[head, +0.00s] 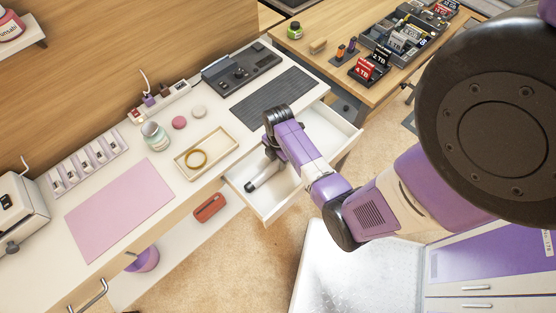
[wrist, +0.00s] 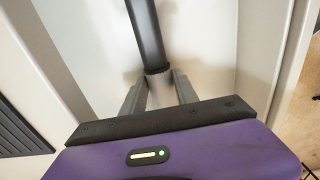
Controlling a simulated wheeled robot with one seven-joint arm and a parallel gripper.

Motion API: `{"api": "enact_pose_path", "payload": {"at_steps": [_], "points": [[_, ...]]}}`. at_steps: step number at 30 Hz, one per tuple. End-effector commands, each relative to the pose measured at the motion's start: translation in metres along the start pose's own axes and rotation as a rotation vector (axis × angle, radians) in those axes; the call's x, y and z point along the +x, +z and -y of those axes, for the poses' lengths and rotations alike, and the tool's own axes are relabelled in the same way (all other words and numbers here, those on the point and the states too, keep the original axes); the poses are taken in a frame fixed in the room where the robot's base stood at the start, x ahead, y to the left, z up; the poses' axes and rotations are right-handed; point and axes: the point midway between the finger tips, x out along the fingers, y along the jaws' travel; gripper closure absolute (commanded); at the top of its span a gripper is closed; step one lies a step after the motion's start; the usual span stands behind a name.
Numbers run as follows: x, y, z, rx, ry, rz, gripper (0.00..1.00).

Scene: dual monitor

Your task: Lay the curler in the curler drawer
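The curler, a dark rod with a pale end (head: 262,178), is inside the open white drawer (head: 270,218) in the head view. In the wrist view its black barrel (wrist: 148,35) runs up the picture from a dark collar between my fingertips. My gripper (head: 271,150) reaches down into the drawer. In the wrist view my gripper's fingers (wrist: 158,88) stand against both sides of the curler just below the collar, and they look shut on it. I cannot tell whether the curler rests on the drawer floor. The upper part of the curler is hidden by my gripper in the head view.
The drawer's walls stand close on both sides of my gripper. The white desk (head: 215,118) above holds a wooden tray with a ring (head: 195,158), a dark ribbed mat (head: 272,94), a jar (head: 155,135) and a pink mat (head: 120,210). A wooden desk (head: 345,42) stands behind.

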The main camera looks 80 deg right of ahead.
Motion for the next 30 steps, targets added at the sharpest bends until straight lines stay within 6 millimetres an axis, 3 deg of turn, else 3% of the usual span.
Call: {"api": "enact_pose_path", "payload": {"at_steps": [3, 11, 16, 30], "points": [[0.0, 0.0, 0.0, 0.0, 0.0, 0.0, 0.45], [-0.001, 0.0, 0.0, 0.0, 0.0, 0.0, 0.45], [-0.011, 0.0, -0.001, 0.0, 0.003, 0.001, 0.45], [-0.098, 0.0, -0.001, 0.0, 0.004, 0.001, 0.45]]}}
